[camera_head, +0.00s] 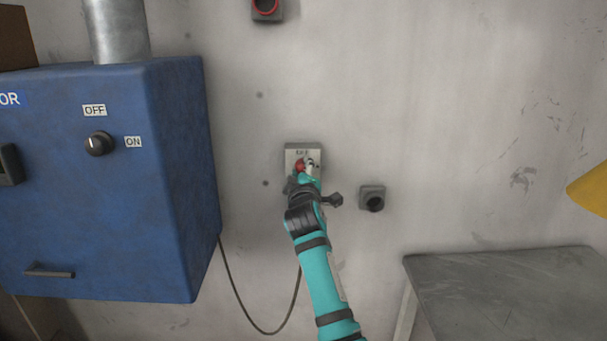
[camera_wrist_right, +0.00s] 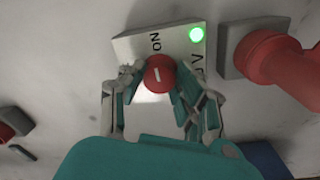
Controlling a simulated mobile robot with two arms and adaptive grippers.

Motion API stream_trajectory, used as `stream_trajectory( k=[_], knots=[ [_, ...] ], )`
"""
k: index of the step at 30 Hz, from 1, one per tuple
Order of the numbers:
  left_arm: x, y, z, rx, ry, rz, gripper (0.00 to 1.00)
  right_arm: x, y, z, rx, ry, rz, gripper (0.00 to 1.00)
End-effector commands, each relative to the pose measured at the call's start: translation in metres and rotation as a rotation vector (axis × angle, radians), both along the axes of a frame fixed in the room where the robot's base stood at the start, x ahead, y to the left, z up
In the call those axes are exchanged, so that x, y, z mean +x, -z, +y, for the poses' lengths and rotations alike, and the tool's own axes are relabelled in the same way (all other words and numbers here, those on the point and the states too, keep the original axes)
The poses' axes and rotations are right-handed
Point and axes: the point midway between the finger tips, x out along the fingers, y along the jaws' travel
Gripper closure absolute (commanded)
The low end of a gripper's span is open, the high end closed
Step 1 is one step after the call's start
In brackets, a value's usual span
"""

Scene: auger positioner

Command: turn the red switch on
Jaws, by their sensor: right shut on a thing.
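The red switch (camera_wrist_right: 159,73) is a round red knob with a white mark, on a pale plate (camera_wrist_right: 135,46) fixed to the wall. In the wrist view its mark lines up roughly with the ON label (camera_wrist_right: 156,43). A green lamp (camera_wrist_right: 197,34) on the plate is lit. My right gripper (camera_wrist_right: 160,84) is shut on the knob, one finger on each side. In the head view my right gripper (camera_head: 306,177) covers the lower part of the plate (camera_head: 303,150), and only a bit of red shows. My left gripper is not in view.
A blue cabinet (camera_head: 170,220) with a black knob (camera_head: 99,143) hangs at the left. A small grey wall fixture (camera_head: 372,198) is just right of my gripper. A red cylindrical part (camera_wrist_right: 275,68) sits close beside the plate in the wrist view. A grey table (camera_head: 500,285) stands lower right.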

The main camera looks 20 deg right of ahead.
Motion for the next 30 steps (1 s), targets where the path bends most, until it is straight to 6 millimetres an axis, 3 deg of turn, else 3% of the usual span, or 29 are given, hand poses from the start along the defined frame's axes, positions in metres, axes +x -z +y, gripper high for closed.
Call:
stream_trajectory(
  k=[12,13,18,30],
  knots=[
    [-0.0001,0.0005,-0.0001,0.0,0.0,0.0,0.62,0.0001,0.004,-0.0002,0.01,0.001,0.006,1.0],
    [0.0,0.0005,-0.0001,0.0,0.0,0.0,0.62,0.0001,0.004,-0.0002,0.01,0.001,0.006,0.65],
    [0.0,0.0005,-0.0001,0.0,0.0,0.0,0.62,0.0001,0.003,-0.0002,0.009,0.001,0.004,0.45],
    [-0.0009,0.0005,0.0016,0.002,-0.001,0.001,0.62,-0.0096,0.002,0.0027,0.007,0.001,0.0,0.45]
  ],
)
